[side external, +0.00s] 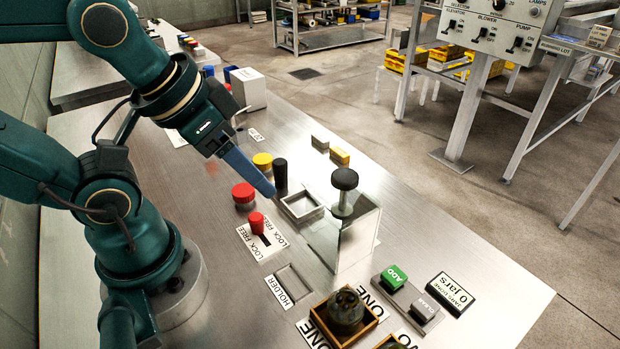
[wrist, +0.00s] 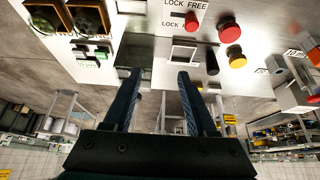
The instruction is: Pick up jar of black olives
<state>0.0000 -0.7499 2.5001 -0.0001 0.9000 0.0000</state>
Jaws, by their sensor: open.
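A dark jar (side external: 346,308) stands in the wooden box marked ONE (side external: 372,325); it also shows in the wrist view (wrist: 88,18). A second jar (side external: 396,346) sits in the box beside it, cut off by the lower frame edge, and shows in the wrist view (wrist: 46,18). I cannot read which jar holds black olives. My gripper (side external: 268,188) is above the bench, behind and left of the boxes, near the black post. In the wrist view its two fingers (wrist: 159,74) are apart with nothing between them.
A clear panel (side external: 358,238) and a black knob (side external: 344,179) stand between my gripper and the boxes. A square frame (side external: 301,207), black post (side external: 280,174), red button (side external: 243,193), red lever (side external: 257,222) and green ADD button (side external: 394,276) are on the bench.

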